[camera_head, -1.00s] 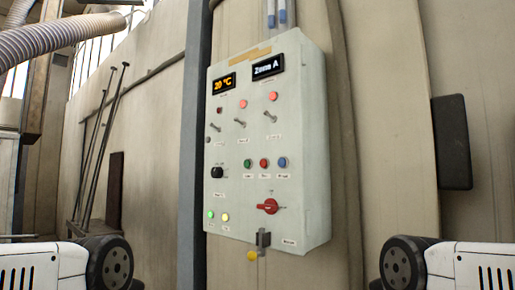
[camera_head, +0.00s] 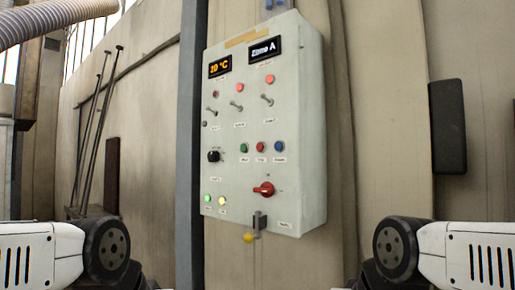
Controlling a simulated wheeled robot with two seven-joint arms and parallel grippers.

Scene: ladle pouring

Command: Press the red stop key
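The control panel (camera_head: 300,170) is a pale grey box on the wall ahead. In its middle row are a green button (camera_head: 244,148), a red button (camera_head: 261,147) and a blue button (camera_head: 279,146), with labels too small to read. The red button is the likely stop key. Two red round lights or buttons sit higher up, at the middle (camera_head: 238,87) and right (camera_head: 269,79). A red rotary switch (camera_head: 264,189) is lower right. Only arm parts of mine show at the lower left and right; neither gripper is visible, and nothing touches the panel.
A dark vertical post (camera_head: 190,150) stands just left of the panel. Thin rods (camera_head: 92,130) lean on the wall further left, below a ribbed hose (camera_head: 50,22). A dark plate (camera_head: 447,126) is fixed at right. The space before the panel looks clear.

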